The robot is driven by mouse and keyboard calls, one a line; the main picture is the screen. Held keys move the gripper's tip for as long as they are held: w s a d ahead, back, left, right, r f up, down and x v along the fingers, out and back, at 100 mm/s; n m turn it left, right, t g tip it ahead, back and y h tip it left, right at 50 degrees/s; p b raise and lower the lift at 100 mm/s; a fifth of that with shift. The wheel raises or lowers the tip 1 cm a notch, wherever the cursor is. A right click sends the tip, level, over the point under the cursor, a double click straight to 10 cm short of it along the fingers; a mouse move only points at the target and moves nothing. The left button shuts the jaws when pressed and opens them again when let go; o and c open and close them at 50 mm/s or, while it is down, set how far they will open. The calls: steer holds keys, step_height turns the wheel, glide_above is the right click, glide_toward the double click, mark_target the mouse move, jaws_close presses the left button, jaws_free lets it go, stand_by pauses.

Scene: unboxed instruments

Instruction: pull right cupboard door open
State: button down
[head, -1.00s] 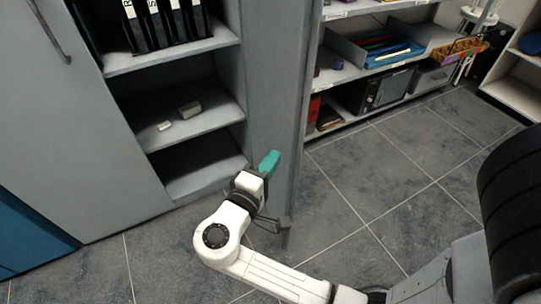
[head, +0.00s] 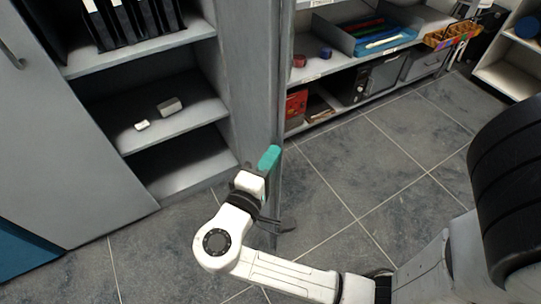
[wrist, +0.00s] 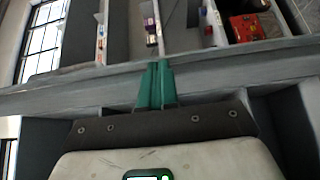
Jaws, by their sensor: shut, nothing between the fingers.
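The right cupboard door (head: 250,75) is a grey panel that stands swung out from the cupboard, seen nearly edge-on in the head view. The shelves behind it show to its left. My gripper (head: 268,158) has teal fingers, shut and empty, at the lower part of the door, close to its outer edge in the picture. In the wrist view, the shut fingers (wrist: 155,85) point at a long grey edge (wrist: 230,72) that crosses the picture. I cannot tell whether they touch it. No handle of this door shows.
The shut left door (head: 60,130) with a handle stands to the left. The cupboard shelves hold black binders (head: 135,20) and a small white box (head: 170,106). Beyond the door is an open shelf with a blue tray (head: 385,40). Tiled floor (head: 370,190) is clear to the right.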

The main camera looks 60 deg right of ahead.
steer(key=shift+s+d, duration=0.1)
steer(key=shift+s, duration=0.05)
steer(key=s+d+n+t, duration=0.1)
steer(key=s+d, duration=0.3)
steer(key=d, duration=0.4)
steer(key=s+d+n+t+y+b, duration=0.1)
steer(key=s+d+n+t, duration=0.1)
steer(key=s+d, duration=0.3)
steer(key=s+d+n+t, duration=0.1)
steer(key=s+d+t, duration=0.2)
steer(key=d, duration=0.7)
steer(key=shift+s+d+t, duration=0.3)
steer(key=shift+s+d, duration=0.05)
steer(key=shift+s, duration=0.85)
